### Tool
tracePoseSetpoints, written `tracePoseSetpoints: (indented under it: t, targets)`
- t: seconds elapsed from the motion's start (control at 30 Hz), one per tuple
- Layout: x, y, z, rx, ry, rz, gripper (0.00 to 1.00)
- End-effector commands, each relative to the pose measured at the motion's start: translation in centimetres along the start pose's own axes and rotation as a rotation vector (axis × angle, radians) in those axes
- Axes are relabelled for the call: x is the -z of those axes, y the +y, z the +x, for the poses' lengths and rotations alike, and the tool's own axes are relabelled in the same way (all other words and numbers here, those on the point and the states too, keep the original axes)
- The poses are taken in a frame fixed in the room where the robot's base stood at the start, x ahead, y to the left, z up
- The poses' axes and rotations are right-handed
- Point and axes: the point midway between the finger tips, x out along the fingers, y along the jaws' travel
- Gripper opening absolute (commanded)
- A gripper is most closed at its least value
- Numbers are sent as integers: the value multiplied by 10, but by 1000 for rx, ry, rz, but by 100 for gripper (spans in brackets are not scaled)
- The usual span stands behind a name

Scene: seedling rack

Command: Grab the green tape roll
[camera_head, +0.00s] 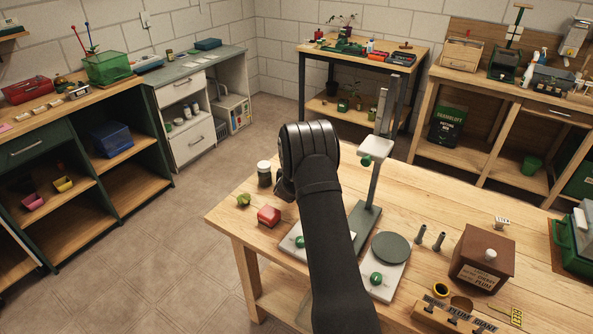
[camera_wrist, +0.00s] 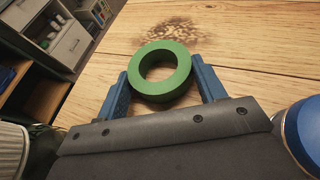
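The green tape roll (camera_wrist: 174,89) is a thick plain ring in the middle of the wrist view. My gripper (camera_wrist: 160,66) has one blue finger against its left side and the other against its right side, with no clear gap showing, so it looks shut on the roll. Wood shows through the roll's hole. I cannot tell whether the roll touches the tabletop. In the head view my arm covers the gripper and the roll.
The wooden workbench (camera_head: 228,215) carries a dark jar (camera_head: 264,174), a red item (camera_head: 269,215), a stand with a green post (camera_head: 373,186), a round green disc (camera_head: 391,248) and a brown box (camera_head: 482,259). In the wrist view, a ribbed object (camera_wrist: 12,150) and a blue round object (camera_wrist: 303,135) flank my gripper.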

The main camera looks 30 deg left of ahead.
Motion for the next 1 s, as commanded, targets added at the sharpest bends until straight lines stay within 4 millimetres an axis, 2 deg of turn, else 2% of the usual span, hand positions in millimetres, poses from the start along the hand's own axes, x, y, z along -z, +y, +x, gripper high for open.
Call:
tracePoseSetpoints:
  t: [0.03,0.07,0.47,0.57,0.73,1.0]
  targets:
    - [0,0,0,0,0,0,46]
    - [0,0,0,0,0,0,41]
    - [-6,0,-2,0,-2,0,40]
    - [-15,0,-6,-1,-2,1,40]
    - [-43,0,-17,-1,-5,2,40]
    - [-67,-63,-48,3,-2,0,40]
